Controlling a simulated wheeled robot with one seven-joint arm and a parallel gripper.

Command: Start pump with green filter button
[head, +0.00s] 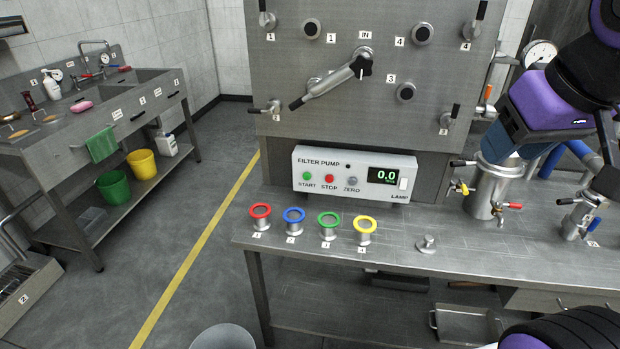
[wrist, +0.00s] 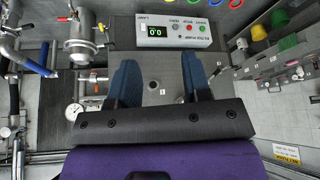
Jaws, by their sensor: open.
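The filter pump box (head: 330,160) is a white panel on the steel bench, against the upright steel panel. Its green START button (head: 307,176) is at the left, beside the red STOP button (head: 329,179) and a grey ZERO button (head: 351,182). The display (head: 384,176) reads 0.0. In the wrist view the box (wrist: 172,42) appears upside down beyond my fingers, with the green button (wrist: 202,28) near its right end. My gripper (wrist: 158,72) is open and empty, its blue fingers apart. In the head view it is well right of the box, touching no button.
Red, blue, green and yellow rings (head: 328,218) stand on short posts in front of the box. A steel vessel (head: 492,187) with valves stands at the right, near my gripper. A long lever handle (head: 335,80) sticks out above the box.

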